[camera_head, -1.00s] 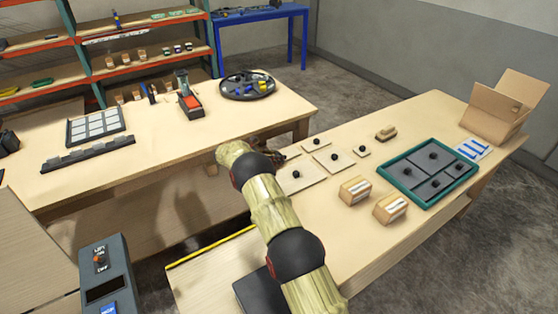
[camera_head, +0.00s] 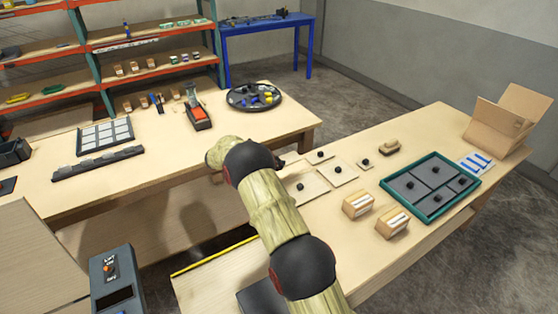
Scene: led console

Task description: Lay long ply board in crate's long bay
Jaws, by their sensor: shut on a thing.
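The crate (camera_head: 396,204) is a shallow teal tray on the right-hand table, with grey panels and several black knobs inside. Several pale ply boards with black knobs lie left of it: a large one (camera_head: 300,191), a square one (camera_head: 339,180) and smaller ones. I cannot tell from shape which of these is long. My arm reaches across the table's left part.
Two wooden blocks with pale labels (camera_head: 358,204) (camera_head: 392,223) stand in front of the crate. A brown brush-like block (camera_head: 389,147) lies behind it. An open cardboard box (camera_head: 497,125) and a blue-marked card (camera_head: 475,162) are at the far right.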

